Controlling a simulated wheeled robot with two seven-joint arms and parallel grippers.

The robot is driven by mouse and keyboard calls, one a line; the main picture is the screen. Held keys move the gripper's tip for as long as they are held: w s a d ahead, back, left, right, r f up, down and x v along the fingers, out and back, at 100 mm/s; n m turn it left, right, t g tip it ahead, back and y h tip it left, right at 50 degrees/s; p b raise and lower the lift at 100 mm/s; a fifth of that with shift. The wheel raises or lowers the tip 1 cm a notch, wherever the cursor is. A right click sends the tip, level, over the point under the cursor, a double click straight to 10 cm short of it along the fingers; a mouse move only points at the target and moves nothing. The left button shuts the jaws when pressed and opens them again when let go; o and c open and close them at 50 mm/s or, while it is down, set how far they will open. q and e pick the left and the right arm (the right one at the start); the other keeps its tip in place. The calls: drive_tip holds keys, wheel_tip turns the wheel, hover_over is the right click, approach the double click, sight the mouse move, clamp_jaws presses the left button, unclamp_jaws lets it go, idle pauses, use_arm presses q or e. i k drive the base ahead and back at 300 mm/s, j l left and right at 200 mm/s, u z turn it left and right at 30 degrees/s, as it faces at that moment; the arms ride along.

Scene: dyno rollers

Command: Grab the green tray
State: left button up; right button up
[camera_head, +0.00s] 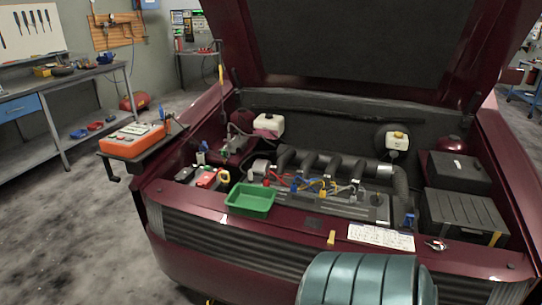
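The green tray (250,199) sits on the front edge of the dark red car's open engine bay, left of the middle. It is a shallow rectangular tray with raised walls, and it looks empty. Neither of my grippers shows in the head view, so their state and their distance from the tray cannot be seen.
The car's raised hood (350,45) hangs over the engine bay. A red and white device (132,140) rests on a stand left of the car. A white paper (381,237) lies on the front edge, right of the tray. A workbench (60,85) stands at far left.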

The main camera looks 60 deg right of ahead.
sight(245, 199)
drive_tip(key=z, duration=1.9)
drive_tip(key=i+z, duration=0.1)
